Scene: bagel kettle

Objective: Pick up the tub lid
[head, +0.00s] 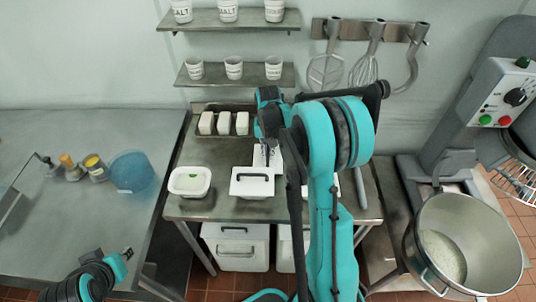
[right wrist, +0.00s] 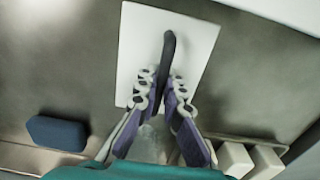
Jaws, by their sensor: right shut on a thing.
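A white tub lid (right wrist: 137,48) with a dark bar handle fills the middle of the right wrist view. The fingers of my right gripper (right wrist: 162,92) are shut on the near end of that handle. In the head view my right gripper (head: 267,148) is over the back of the steel table, with the white lid (head: 262,160) under it, partly hidden by my arm. An open white tub (head: 190,193) with pale contents stands at the left. Another white tub (head: 252,190) beside it wears a lid with a dark handle. My left gripper (head: 127,254) is at the lower left, its fingers unclear.
A tray with several white blocks (head: 223,123) lies at the table's back. A dark blue block (right wrist: 57,133) shows in the right wrist view. Larger lidded bins (head: 237,258) stand below. A mixer bowl (head: 440,210) is at the right, a blue bowl (head: 132,172) at the left.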

